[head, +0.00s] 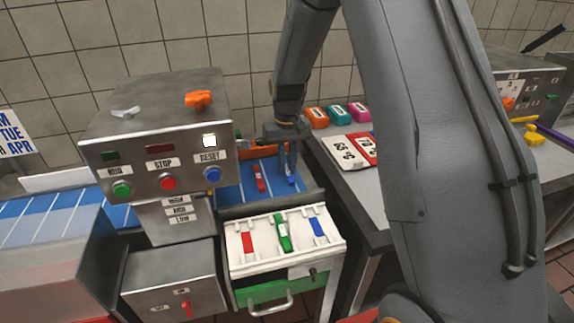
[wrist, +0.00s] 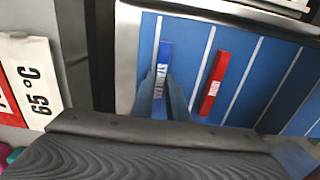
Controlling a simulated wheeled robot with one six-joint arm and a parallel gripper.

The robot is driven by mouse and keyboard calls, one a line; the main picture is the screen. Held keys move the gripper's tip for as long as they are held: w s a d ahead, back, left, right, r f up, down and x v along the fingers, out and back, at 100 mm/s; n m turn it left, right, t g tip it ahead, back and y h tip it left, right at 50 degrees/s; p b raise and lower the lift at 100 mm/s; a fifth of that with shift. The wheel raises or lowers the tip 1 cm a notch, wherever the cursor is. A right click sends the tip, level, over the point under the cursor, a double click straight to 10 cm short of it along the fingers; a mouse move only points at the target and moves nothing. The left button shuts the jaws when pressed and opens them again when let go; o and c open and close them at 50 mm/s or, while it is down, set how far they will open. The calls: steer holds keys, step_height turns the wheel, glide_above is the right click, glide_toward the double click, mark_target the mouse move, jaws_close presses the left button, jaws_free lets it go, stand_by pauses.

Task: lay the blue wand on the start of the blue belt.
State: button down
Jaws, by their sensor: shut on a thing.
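The blue wand (wrist: 164,57), with white lettering, is between the fingers of my gripper (wrist: 161,97) in the wrist view. My gripper is shut on it. In the head view my gripper (head: 290,160) points down over the blue belt (head: 228,193), with the blue wand (head: 291,179) at its fingertips. The wand lies on the belt or just above it; I cannot tell which. It is roughly in line with the belt's white stripes in the wrist view. Its near end is hidden by my fingers.
A red wand (wrist: 213,82) lies on the belt beside the blue one, apart from it. A white rack (head: 265,248) in front holds a green wand (head: 283,232). A control box (head: 150,135) stands left. A side table (head: 345,185) with cards and coloured blocks stands right.

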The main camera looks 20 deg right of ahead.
steer(key=c, duration=1.7)
jaws_free()
steer(key=shift+o, duration=0.2)
steer(key=shift+r, duration=0.15)
step_height(320, 180, up, 8)
steer(key=shift+f+b, duration=0.2)
steer(key=shift+b, duration=0.7)
steer(key=shift+t, duration=0.5)
steer(key=s, duration=0.8)
steer(key=s+f, duration=0.1)
steer(key=s, duration=0.7)
steer(key=s+f, duration=0.1)
steer(key=s, duration=0.8)
steer(key=shift+f, duration=0.25)
